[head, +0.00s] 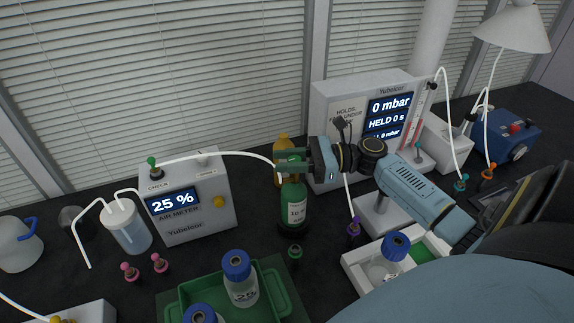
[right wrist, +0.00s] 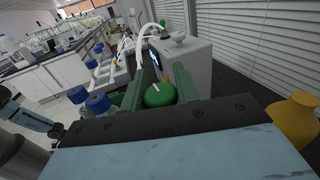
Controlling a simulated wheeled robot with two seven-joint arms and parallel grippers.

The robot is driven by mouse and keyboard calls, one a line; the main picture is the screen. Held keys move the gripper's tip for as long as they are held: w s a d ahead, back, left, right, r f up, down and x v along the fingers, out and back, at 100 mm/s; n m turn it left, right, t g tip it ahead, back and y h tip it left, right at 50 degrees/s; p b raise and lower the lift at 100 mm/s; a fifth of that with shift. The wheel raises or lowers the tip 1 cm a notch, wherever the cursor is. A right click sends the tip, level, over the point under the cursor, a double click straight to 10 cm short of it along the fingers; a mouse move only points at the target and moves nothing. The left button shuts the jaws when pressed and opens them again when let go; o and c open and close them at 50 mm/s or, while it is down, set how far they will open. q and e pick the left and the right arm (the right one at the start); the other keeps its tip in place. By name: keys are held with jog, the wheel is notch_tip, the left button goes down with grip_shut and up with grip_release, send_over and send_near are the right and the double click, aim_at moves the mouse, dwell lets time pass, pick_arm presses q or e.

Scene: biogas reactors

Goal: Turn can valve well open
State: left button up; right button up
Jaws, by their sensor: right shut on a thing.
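The green gas can (head: 293,208) with a white label stands upright on the dark bench, near the middle of the head view. My right gripper (head: 290,160) reaches in from the right at the can's top. In the right wrist view its two green fingers (right wrist: 160,88) are shut on the round green can valve (right wrist: 160,95), which bears a short white mark. The valve is mostly hidden by the fingers in the head view. My left gripper (right wrist: 57,130) shows only small and dark at the left of the right wrist view; its jaws cannot be made out.
An air meter (head: 195,215) reading 25 % stands left of the can, with a white hose leading toward the can's top. An amber bottle (head: 283,146) stands close behind. A green tray (head: 190,290) with blue-capped bottles is in front. A HELD display box (head: 345,105) stands behind right.

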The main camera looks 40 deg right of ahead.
jog(key=shift+s+a+n+g+y+b, duration=0.1)
jog(key=shift+n+g+y+b, duration=0.7)
jog(key=shift+n+g, duration=0.75)
jog(key=shift+s+g+y, duration=0.1)
jog(key=shift+g+y, duration=0.2)
jog(key=shift+g, duration=0.25)
jog(key=o, duration=0.9)
jog(key=shift+o, duration=0.2)
jog(key=b+v, duration=0.2)
jog(key=v, duration=1.1)
